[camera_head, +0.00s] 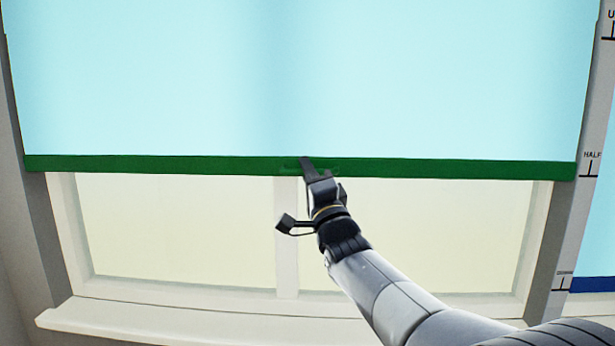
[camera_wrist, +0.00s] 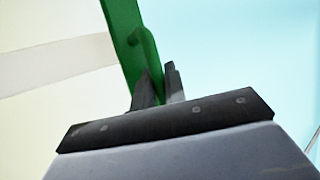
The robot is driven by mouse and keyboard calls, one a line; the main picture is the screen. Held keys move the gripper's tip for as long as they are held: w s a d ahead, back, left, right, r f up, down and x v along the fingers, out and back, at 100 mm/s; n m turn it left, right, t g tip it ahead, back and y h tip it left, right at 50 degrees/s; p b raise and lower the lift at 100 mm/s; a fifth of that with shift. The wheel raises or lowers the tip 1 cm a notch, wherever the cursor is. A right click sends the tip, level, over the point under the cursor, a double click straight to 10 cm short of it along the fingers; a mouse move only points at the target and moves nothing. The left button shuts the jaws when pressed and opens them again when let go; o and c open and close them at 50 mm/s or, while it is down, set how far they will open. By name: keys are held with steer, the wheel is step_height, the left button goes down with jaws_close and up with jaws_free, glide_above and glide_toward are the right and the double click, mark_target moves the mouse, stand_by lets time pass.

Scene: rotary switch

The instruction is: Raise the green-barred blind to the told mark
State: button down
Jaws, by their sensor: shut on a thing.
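The light blue blind (camera_head: 280,80) hangs over the upper part of the window, with a green bar (camera_head: 450,168) along its bottom edge. On the right frame are marks: the HALF mark (camera_head: 590,170), one at the top right (camera_head: 609,30) cut off by the picture edge, and a lower one (camera_head: 564,278) too small to read well. The bar's right end is about level with HALF. My gripper (camera_head: 306,165) is at the middle of the bar.
Pale window glass (camera_head: 180,230) shows below the bar, with a white sill (camera_head: 180,318) underneath. A second blue blind with a dark blue bar (camera_head: 592,285) hangs at the right edge, lower than the green bar.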

steer(key=c, duration=1.7)
jaws_free()
steer(key=shift+f, duration=0.1)
steer(key=b+v, duration=0.2)
steer(key=v, duration=0.8)
steer(key=shift+s+d+f+b, duration=0.1)
steer(key=shift+s+b, duration=0.25)
steer(key=p+x, duration=0.2)
steer(key=x, duration=0.9)
steer(key=shift+p, duration=0.4)
steer(key=shift+d+f, duration=0.1)
steer(key=shift+f, duration=0.2)
steer(key=shift+f, duration=0.1)
